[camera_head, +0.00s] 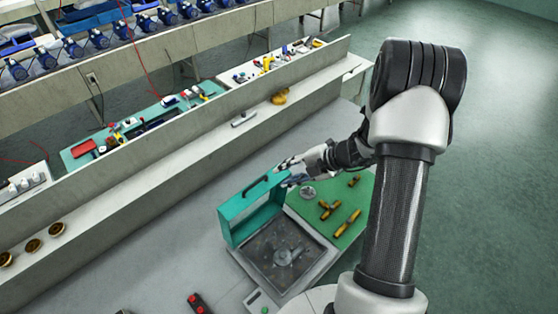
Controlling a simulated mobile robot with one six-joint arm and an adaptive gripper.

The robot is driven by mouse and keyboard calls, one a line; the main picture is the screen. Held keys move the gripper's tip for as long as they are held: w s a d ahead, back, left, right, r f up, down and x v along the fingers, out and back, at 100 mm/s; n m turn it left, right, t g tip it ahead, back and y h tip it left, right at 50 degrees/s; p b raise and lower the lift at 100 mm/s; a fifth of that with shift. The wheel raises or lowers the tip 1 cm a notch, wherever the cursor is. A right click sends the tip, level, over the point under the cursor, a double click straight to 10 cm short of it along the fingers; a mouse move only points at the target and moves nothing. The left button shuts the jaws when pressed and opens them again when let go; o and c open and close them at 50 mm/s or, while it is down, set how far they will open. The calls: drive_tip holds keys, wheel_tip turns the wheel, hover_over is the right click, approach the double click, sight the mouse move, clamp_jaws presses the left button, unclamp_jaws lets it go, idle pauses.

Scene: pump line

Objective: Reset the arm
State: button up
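My arm reaches from the lower right, up and over to the left. My gripper (288,166) is at its far end, just behind and above the upper right corner of a teal upright panel (238,207). The fingers look small and are partly lost against the wrist. I cannot tell whether they are open or shut, or whether they touch the panel. The panel stands along the back left edge of a square machine (283,252) with a grey round part inside.
A green mat (318,226) with brass fittings (347,222) and a round metal part (308,192) lies beside the machine. A long ledge (170,165) with a low wall runs behind. A red-and-black object (197,302) lies at the front. Open floor (500,200) is on the right.

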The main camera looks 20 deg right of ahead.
drive_tip(key=s+a+r+n+g+h+b, duration=0.15)
drive_tip(key=s+a+n+b, duration=0.4)
drive_tip(key=n, duration=0.55)
drive_tip(key=s+a+r+n+g+b, duration=0.2)
drive_tip(key=s+a+n+b, duration=0.4)
drive_tip(key=n, duration=0.5)
drive_tip(key=s+f+n+t+h+b, duration=0.1)
drive_tip(key=s+f+n+h+b, duration=0.2)
drive_tip(key=s+n+b, duration=0.4)
drive_tip(key=s+f+n+h+b, duration=0.3)
drive_tip(key=s+n+b, duration=0.4)
drive_tip(key=n, duration=1.2)
drive_tip(key=shift+s+a+f+t+b, duration=0.2)
drive_tip(key=shift+s+t+b, duration=0.15)
drive_tip(key=shift+b, duration=0.25)
